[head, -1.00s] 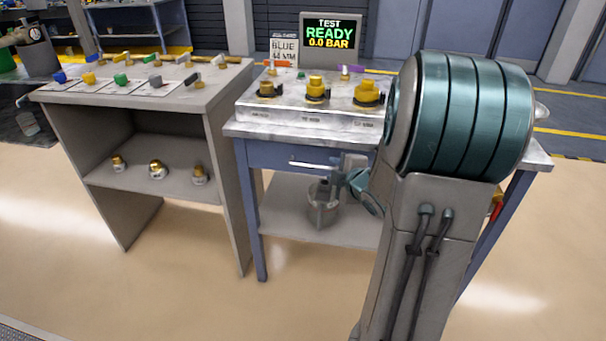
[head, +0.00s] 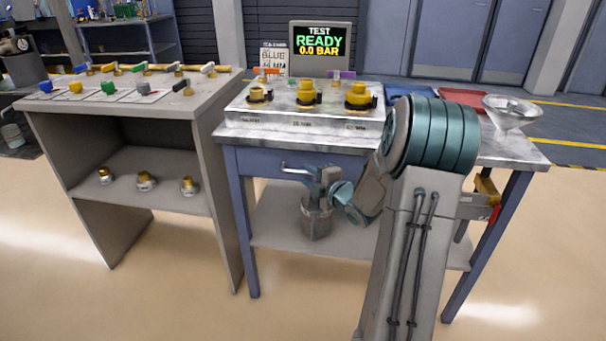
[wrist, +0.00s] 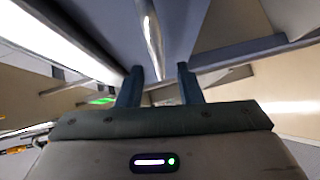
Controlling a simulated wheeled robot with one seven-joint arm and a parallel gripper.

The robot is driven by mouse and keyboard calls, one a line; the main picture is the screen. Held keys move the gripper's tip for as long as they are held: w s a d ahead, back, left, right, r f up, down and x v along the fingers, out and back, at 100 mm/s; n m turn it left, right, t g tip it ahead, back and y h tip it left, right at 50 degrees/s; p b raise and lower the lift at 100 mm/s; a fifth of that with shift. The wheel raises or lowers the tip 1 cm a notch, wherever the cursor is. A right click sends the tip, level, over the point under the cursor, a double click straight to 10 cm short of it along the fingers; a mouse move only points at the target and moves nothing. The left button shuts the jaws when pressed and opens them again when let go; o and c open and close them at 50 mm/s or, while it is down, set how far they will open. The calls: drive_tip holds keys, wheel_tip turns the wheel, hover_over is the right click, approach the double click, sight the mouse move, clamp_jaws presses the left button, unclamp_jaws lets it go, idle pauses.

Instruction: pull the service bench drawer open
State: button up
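The service bench (head: 290,136) has a marble-like top and a blue drawer (head: 262,163) under it, which looks shut. A silver bar handle (head: 294,169) is on the drawer front. My gripper (head: 313,174) is at the handle's right end in the head view and hides part of it. In the wrist view, the handle (wrist: 151,38) runs down between the two fingertips of my gripper (wrist: 160,70). The fingers are apart, with a visible gap on each side of the bar. Whether the bar lies fully between the fingers in depth is hard to tell.
Yellow fittings (head: 307,92) and a test display (head: 320,41) stand on the bench. A glass funnel (head: 511,112) is at its right end. A grey table (head: 120,105) stands left. The floor in front is clear.

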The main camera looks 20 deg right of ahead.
sight(303, 173)
drive_tip(key=shift+x, duration=1.8)
clamp_jaws()
drive_tip(key=shift+s, duration=0.15)
